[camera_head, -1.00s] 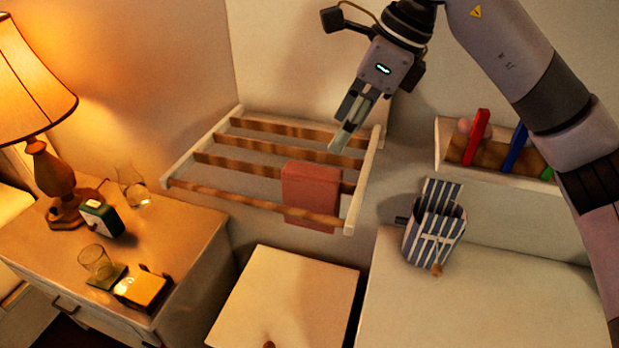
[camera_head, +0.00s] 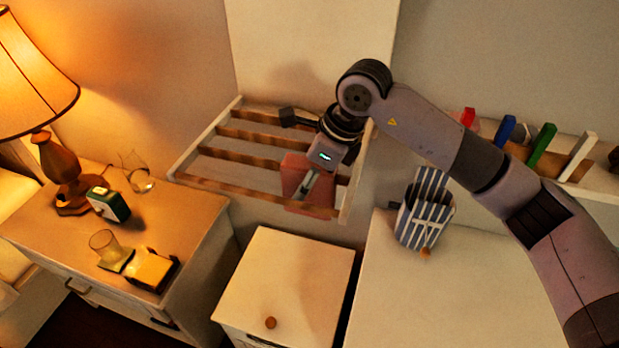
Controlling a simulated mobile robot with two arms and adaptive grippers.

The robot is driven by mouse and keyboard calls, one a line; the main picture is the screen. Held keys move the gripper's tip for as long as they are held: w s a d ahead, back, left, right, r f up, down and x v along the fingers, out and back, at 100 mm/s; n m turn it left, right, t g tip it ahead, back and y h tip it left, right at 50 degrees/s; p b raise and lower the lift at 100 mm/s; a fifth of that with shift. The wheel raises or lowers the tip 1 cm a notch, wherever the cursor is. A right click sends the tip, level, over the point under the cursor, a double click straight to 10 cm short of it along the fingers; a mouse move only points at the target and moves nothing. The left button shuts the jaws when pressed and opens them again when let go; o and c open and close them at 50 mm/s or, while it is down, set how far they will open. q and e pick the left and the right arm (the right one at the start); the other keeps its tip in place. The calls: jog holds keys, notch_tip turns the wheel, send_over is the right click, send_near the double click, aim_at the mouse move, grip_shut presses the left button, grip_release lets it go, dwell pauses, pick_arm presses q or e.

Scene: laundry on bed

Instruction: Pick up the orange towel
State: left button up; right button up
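The orange towel (camera_head: 292,177), reddish-orange and folded, hangs over the front bars of the wooden drying rack (camera_head: 230,186) on the wall. My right gripper (camera_head: 303,193) comes in from the right and points down at the towel. Its fingers overlap the towel's right part in the picture and look close together. I cannot tell whether they touch or grip the cloth. The gripper and wrist hide the towel's upper right part and some of the rack. My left gripper is not in view.
A nightstand at left holds a lamp (camera_head: 60,168), a clock (camera_head: 108,204), glasses and a yellow box (camera_head: 152,269). A small white cabinet (camera_head: 285,285) stands below the rack. A striped bag (camera_head: 424,212) sits on the white surface at right. A wall shelf (camera_head: 603,190) holds books.

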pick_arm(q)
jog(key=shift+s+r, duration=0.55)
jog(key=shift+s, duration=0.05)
pick_arm(e)
jog(key=shift+x, duration=1.2)
jog(key=shift+c, duration=0.5)
jog(key=c, duration=1.2)
jog(key=shift+o, duration=0.2)
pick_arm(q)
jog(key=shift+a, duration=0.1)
pick_arm(e)
jog(key=shift+r, duration=0.1)
